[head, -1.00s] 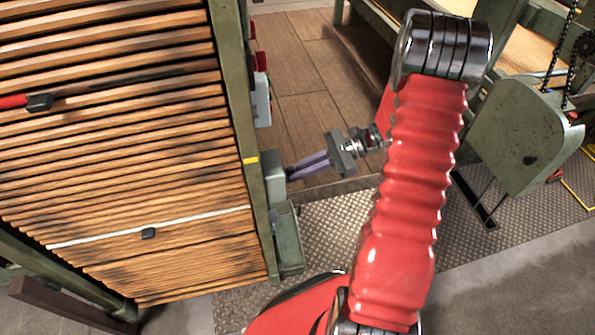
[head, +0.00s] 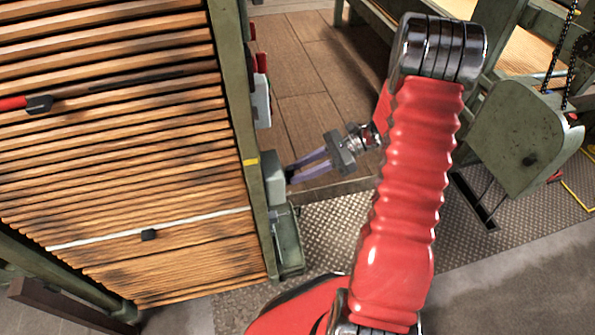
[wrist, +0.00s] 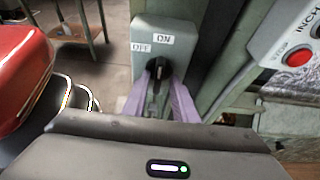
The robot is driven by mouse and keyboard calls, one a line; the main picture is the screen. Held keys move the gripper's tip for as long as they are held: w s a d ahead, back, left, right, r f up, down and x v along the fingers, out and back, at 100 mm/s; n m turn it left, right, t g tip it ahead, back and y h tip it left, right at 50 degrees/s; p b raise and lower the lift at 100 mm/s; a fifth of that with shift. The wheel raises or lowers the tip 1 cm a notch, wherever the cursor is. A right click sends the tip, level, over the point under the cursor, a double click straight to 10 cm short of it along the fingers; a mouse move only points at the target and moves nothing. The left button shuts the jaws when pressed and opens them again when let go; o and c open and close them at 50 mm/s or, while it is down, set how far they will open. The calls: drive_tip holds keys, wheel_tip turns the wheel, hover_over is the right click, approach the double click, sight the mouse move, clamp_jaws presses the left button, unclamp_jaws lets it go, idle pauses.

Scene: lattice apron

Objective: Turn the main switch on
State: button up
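The main switch is a grey-green box (wrist: 165,40) with an OFF label at left and an ON label at the top, seen in the wrist view. Its black handle (wrist: 157,76) stands nearly upright below the labels, its top close to the ON label. My gripper (wrist: 161,82) has its two purple fingers on either side of the handle, with a gap between them; contact is hard to tell. In the head view my gripper (head: 291,173) reaches left to the switch box (head: 273,178) on the green post, and the handle is hidden.
A control box with a red stop button (wrist: 298,57) is at the right of the wrist view. The slatted wooden apron (head: 120,150) fills the left of the head view. A green chain-drive housing (head: 525,140) stands at right. Plank and tread-plate floor lies between.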

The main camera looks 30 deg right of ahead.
drive_tip(key=shift+o, duration=0.2)
drive_tip(key=v, duration=1.3)
drive_tip(key=shift+d, duration=0.35)
drive_tip(key=shift+s, duration=0.1)
drive_tip(key=s+a+f+n+g+h, duration=0.1)
drive_tip(key=s+f+n+g+h, duration=0.1)
drive_tip(key=s+f+n+h, duration=0.25)
drive_tip(key=s+a+r+n+t+h, duration=0.2)
drive_tip(key=s+a+r+n+h, duration=0.2)
drive_tip(key=a+r+n, duration=0.4)
drive_tip(key=s+a+r+n+t+h, duration=0.3)
drive_tip(key=a+r+n, duration=0.5)
drive_tip(key=a+r, duration=0.5)
drive_tip(key=shift+s+a+h, duration=0.3)
drive_tip(key=shift+s+h, duration=0.45)
drive_tip(key=shift+h, duration=0.1)
